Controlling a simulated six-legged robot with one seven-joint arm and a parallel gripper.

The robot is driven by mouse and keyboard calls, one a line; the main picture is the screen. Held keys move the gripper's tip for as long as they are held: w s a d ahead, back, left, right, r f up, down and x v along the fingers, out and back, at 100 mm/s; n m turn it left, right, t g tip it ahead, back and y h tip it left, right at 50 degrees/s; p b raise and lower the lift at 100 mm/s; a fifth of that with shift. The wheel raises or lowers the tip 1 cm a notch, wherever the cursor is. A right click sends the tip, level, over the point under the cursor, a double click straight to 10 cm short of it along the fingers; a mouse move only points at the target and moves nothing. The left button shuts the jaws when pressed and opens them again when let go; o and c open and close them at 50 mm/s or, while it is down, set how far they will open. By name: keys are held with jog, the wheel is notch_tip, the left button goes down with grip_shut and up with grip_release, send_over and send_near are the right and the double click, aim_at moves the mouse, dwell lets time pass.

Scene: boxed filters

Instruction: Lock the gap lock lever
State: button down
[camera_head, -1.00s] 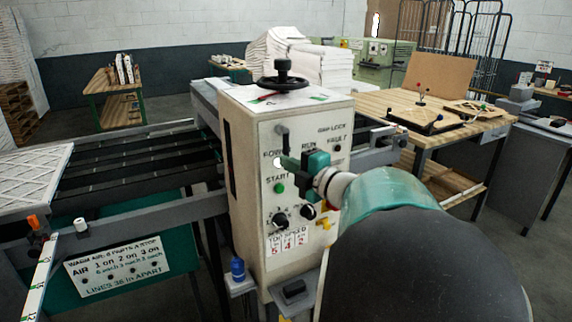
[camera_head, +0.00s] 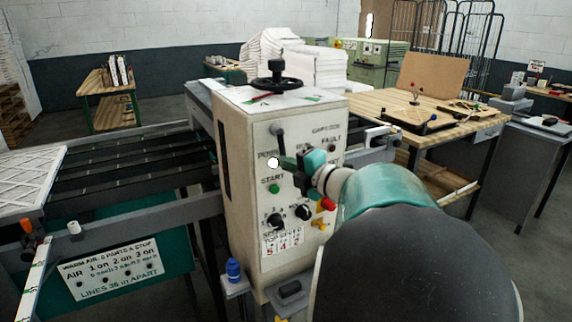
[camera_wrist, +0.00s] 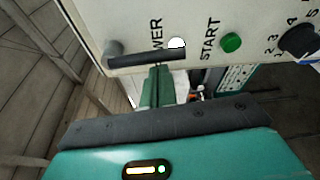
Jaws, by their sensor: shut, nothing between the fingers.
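The lever (camera_head: 280,138) is a dark handle at the upper left of the control box's front panel. It points down in the head view. In the wrist view the dark lever (camera_wrist: 148,58) lies across the panel's near edge, beside the white POWER light. A GAP LOCK label (camera_head: 326,129) is at the panel's upper right. My gripper (camera_head: 285,161) is shut and empty, with its green fingers just below the lever's free end. In the wrist view the fingers (camera_wrist: 158,80) come up close to the lever; I cannot tell whether they touch it.
The panel carries a green START button (camera_head: 274,188), black knobs (camera_head: 275,220) and a red button (camera_head: 328,204). A black handwheel (camera_head: 277,84) tops the box. A wooden table (camera_head: 440,128) is behind right.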

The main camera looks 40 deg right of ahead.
jog(key=s+d+r+n+g+h, duration=0.1)
jog(key=d+r+n+g+h, duration=0.2)
jog(key=n, duration=1)
jog(key=shift+s+d+r+h, duration=0.35)
jog(key=shift+d+r+h, duration=0.15)
jog(key=shift+d+r, duration=0.8)
jog(key=shift+d+f, duration=0.1)
jog(key=shift+d, duration=0.05)
jog(key=shift+f, duration=0.25)
